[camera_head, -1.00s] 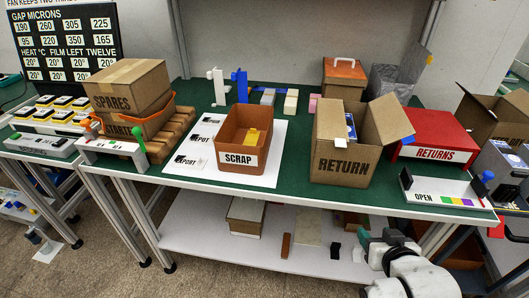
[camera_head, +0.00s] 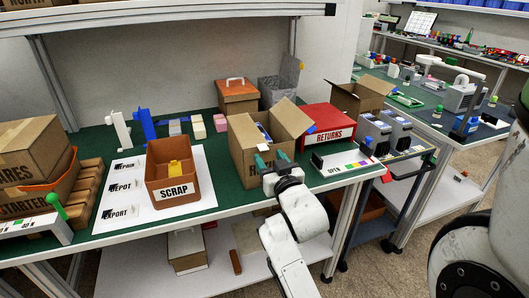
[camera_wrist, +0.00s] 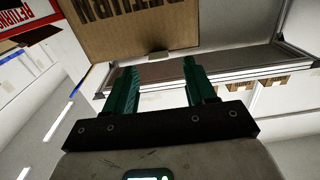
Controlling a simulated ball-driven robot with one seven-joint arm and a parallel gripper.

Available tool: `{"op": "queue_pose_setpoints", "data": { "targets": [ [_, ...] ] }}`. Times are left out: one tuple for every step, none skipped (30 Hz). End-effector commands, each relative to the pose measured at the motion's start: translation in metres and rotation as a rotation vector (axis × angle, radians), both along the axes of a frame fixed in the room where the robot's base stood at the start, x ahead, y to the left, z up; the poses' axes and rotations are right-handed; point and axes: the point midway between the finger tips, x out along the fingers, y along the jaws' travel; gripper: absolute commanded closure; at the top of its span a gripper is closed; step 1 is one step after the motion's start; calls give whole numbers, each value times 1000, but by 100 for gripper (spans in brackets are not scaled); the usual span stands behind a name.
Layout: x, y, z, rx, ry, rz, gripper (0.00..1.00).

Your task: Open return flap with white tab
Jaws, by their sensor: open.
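The cardboard RETURN box (camera_head: 242,150) stands on the green bench top in the head view. Its right flap (camera_head: 291,117) leans outward and carries a blue tab (camera_head: 311,129). My gripper (camera_head: 272,160) is in front of the box's lettered face and hides part of the lettering. In the wrist view the lettered box face (camera_wrist: 150,30) appears upside down beyond the fingertips. My gripper (camera_wrist: 157,68) is open there, with nothing between its green fingers. A small greyish patch (camera_wrist: 180,56) shows at the box's edge.
The brown SCRAP bin (camera_head: 174,182) stands left of the box on a white sheet. The red RETURNS unit (camera_head: 325,121) and the white OPEN panel (camera_head: 344,163) are at its right. An orange-brown lidded box (camera_head: 237,98) stands behind. The shelf below holds several objects.

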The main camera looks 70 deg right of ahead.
Motion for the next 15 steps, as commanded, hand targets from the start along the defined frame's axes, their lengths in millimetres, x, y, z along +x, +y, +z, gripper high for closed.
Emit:
{"op": "queue_pose_setpoints", "data": {
  "targets": [
    [5,-7,2,-1,0,-2,45],
    [8,-11,2,-1,0,-1,45],
    [11,-14,1,-1,0,-1,45],
    [14,-17,1,-1,0,-1,45],
    [16,-19,1,-1,0,-1,45],
    [18,-22,1,-1,0,-1,45],
    [19,-23,1,-1,0,-1,45],
    [20,-24,0,0,0,-1,45],
    [22,-26,0,0,0,0,45],
    [22,-27,0,1,1,0,45],
    [23,-27,0,0,0,0,45],
    [23,-27,0,0,0,0,45],
    [23,-28,0,0,0,0,45],
    [23,-28,0,0,0,0,45],
    [23,-28,0,1,-1,0,45]
  ]
}}
